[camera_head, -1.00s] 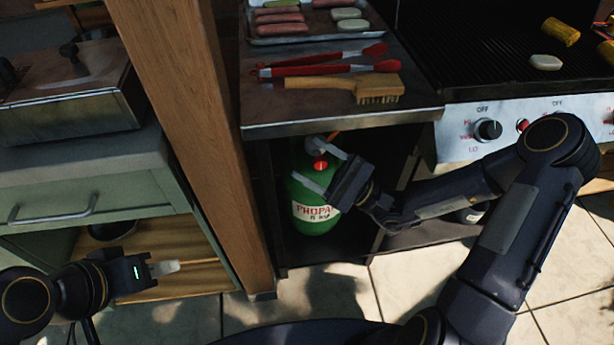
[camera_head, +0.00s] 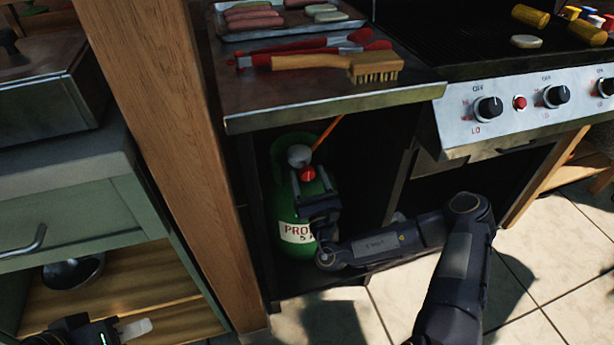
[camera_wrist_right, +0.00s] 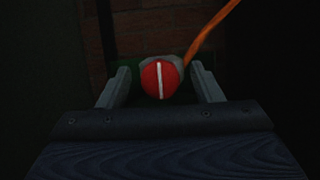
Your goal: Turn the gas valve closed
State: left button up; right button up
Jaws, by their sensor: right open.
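The green propane tank (camera_head: 291,205) stands upright in the dark cabinet under the grill's side shelf. Its red gas valve knob (camera_head: 307,174) is on top, beside a grey round fitting (camera_head: 299,155). In the right wrist view the knob (camera_wrist_right: 161,79) faces me, its white line almost vertical. My right gripper (camera_wrist_right: 160,76) is open, with one finger on each side of the knob and visible gaps between; contact is not seen. In the head view the right gripper (camera_head: 312,184) is just below the knob. My left gripper (camera_head: 136,328) is at the lower left, away from the tank, partly cut off.
An orange hose (camera_head: 327,132) rises from the tank top. The metal shelf (camera_head: 300,108) overhead holds a brush (camera_head: 330,65), red tongs and a food tray. A wooden post (camera_head: 165,130) stands left of the cabinet. Grill knobs (camera_head: 488,108) are at right.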

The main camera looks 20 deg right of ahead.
jog(key=shift+w+r, duration=0.3)
jog(key=shift+w, duration=0.35)
jog(key=c, duration=1)
jog(key=shift+r+m+h+p, duration=0.1)
jog(key=shift+m+h+p, duration=0.3)
jog(key=shift+p, duration=0.15)
jog(key=m+g+h+p, duration=0.1)
jog(key=m+h+p, duration=0.1)
jog(key=m+p, duration=0.2)
jog(key=m+h+p, duration=0.1)
jog(key=m+p, duration=0.3)
jog(key=m, duration=0.1)
jog(key=m+g+h+p, duration=0.1)
jog(key=m+h+p, duration=0.1)
jog(key=m+p, duration=0.2)
jog(key=shift+d+m+g+h, duration=0.15)
jog(key=shift+m+g+h, duration=0.15)
jog(key=shift+m, duration=0.1)
jog(key=m+g+p, duration=0.1)
jog(key=m+p, duration=0.2)
jog(key=shift+m+h, duration=0.4)
jog(key=shift+f+m+g+p, duration=0.15)
jog(key=shift+m+g+p, duration=0.4)
jog(key=shift+m, duration=0.25)
jog(key=shift+f+m+g+p, duration=0.15)
jog(key=shift+m+g+p, duration=0.2)
jog(key=shift+m+p, duration=0.35)
jog(key=shift+m, duration=0.3)
